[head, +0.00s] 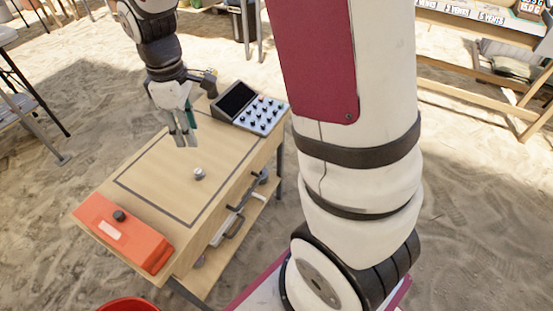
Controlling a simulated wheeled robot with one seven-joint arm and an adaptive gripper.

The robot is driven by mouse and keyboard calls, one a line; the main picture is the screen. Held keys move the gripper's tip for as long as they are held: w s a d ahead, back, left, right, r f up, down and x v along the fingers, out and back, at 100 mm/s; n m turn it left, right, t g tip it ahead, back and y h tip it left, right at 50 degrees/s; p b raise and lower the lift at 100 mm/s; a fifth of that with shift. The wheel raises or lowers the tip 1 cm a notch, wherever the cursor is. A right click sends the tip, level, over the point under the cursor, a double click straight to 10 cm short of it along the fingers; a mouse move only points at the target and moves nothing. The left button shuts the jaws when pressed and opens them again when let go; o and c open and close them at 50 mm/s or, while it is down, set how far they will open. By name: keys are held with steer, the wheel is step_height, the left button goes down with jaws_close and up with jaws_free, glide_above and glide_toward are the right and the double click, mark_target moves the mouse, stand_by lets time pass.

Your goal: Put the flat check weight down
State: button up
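My gripper (184,134) points down over the far left part of the wooden table (150,185). Its fingers look close together, but whether they are shut, or hold anything, is too small to tell. A small round silvery metal piece (199,174) sits on the tabletop inside the dark outlined rectangle, nearer the camera than my gripper and apart from it. I cannot tell whether this piece is the flat check weight. No other clear flat weight shows.
An orange-red case (115,238) with a dark knob lies at the table's near left end. A console (250,107) with a dark screen and knobs stands at the far right end. Part of a red bucket (128,306) shows below. The outlined area is otherwise mostly clear.

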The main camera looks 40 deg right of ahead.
steer(key=s+r+m, duration=0.5)
steer(key=s+r, duration=0.6)
steer(key=s, duration=0.4)
steer(key=s+r+m, duration=0.1)
steer(key=s+m, duration=0.3)
steer(key=s, duration=1)
steer(key=shift+d+t, duration=0.2)
steer(key=shift+t, duration=0.2)
step_height(320, 180, up, 20)
steer(key=t+p, duration=0.3)
steer(key=p, duration=1.5)
steer(key=shift+a+r, duration=0.2)
